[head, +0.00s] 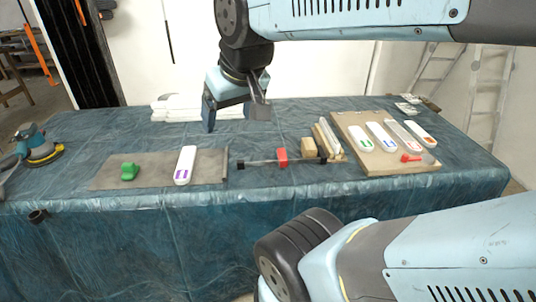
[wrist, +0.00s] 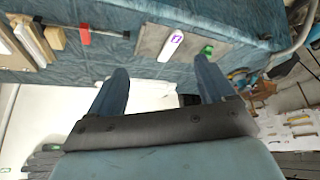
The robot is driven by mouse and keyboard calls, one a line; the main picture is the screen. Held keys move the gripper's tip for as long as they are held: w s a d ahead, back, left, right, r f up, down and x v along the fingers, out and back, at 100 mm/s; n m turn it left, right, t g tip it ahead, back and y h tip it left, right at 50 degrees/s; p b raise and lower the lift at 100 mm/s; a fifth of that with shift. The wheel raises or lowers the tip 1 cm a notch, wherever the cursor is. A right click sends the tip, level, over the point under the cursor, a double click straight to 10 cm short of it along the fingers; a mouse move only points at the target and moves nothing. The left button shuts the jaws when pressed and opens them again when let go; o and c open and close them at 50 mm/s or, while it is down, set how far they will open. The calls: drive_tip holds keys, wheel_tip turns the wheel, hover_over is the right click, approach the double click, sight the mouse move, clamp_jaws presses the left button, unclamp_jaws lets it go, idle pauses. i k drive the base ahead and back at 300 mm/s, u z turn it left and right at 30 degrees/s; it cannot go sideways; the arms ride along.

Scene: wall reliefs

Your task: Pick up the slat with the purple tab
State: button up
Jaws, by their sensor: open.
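The slat with the purple tab (head: 185,165) is white with rounded ends. It lies on a grey mat (head: 108,177) at the left front of the table, with its purple mark toward the near end. It also shows in the wrist view (wrist: 171,44), on the mat beyond my fingers. My gripper (head: 236,114) is open and empty above the table, up and to the right of the slat and apart from it. Both fingers show in the wrist view (wrist: 160,80) with nothing between them.
A green piece (head: 129,172) lies left of the slat. A clamp with a red part (head: 281,157) and wooden blocks (head: 309,147) lie to the right. A board (head: 385,160) carries several slats with other tabs. White pieces (head: 180,108) lie behind; a sander (head: 37,146) stands at far left.

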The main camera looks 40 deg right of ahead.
sight(183, 174)
drive_tip(key=u, duration=1.6)
drive_tip(key=i, duration=0.1)
drive_tip(key=z, duration=3.1)
drive_tip(key=k, duration=0.8)
drive_tip(key=u, duration=0.75)
drive_tip(key=i, duration=1)
drive_tip(key=u, duration=0.1)
